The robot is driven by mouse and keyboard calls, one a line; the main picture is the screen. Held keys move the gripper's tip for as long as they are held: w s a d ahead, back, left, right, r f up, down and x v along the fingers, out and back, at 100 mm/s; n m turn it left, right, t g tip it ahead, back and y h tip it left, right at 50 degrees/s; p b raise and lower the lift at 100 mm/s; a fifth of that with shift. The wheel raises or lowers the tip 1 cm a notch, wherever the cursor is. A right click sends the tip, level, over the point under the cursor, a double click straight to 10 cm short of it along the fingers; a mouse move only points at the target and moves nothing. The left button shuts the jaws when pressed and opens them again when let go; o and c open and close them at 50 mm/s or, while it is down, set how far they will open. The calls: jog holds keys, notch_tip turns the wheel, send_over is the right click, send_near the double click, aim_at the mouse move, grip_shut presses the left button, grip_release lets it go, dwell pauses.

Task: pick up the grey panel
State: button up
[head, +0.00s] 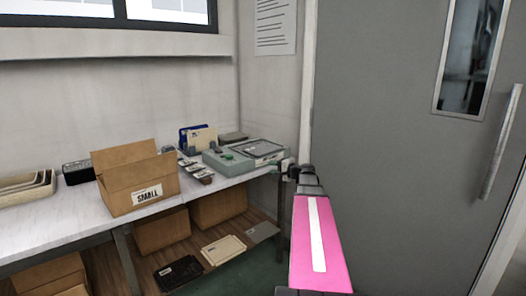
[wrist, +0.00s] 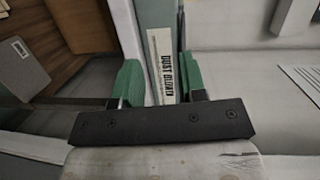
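My gripper (head: 292,169) is up by the table's right end, above and apart from the grey panel. In the wrist view my gripper (wrist: 158,80) has its two green fingers spread. A labelled grey-green surface shows between them; I cannot tell how far beyond the fingertips it lies.
The table (head: 60,228) carries an open cardboard box (head: 125,189) and a grey-green case (head: 222,162). A cardboard box (head: 218,206) stands beneath. A grey door (head: 395,150) is at right.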

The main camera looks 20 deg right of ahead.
jog(key=d+r+m+t, duration=0.1)
jog(key=d+r, duration=0.2)
send_near(262, 156)
jog(key=shift+a+x, duration=0.3)
jog(key=shift+x, duration=1.5)
jog(key=shift+t, duration=0.4)
jog(key=x, duration=0.4)
jog(key=shift+w+f, duration=0.1)
jog(key=shift+w, duration=0.25)
jog(key=shift+a, duration=0.1)
grip_shut()
